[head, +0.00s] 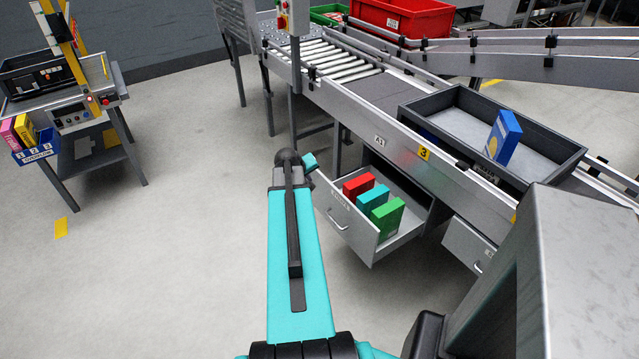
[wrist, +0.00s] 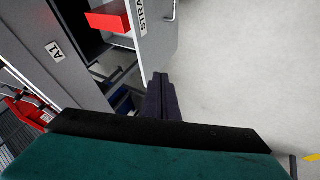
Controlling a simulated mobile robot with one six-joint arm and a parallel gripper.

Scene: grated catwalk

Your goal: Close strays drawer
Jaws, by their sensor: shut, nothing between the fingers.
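The strays drawer (head: 345,228) is pulled open beneath the conveyor and holds a red box (head: 358,186), a teal box (head: 372,198) and a green box (head: 388,220). Its grey front has a bar handle (head: 337,220). In the wrist view, the drawer front (wrist: 158,45) shows a label beginning "STRA", with the red box (wrist: 108,20) behind it. My gripper (wrist: 160,84) is shut and empty, close to the near edge of the drawer front; I cannot tell whether it touches. In the head view my arm's end is just left of the drawer, and the fingertips are mostly hidden.
A second drawer (head: 468,246) stands slightly open to the right. A grey tray (head: 440,105) with a blue box (head: 502,137) sits on the conveyor above. A workstation with a blue bin (head: 36,150) is at the far left. The floor left of the drawer is clear.

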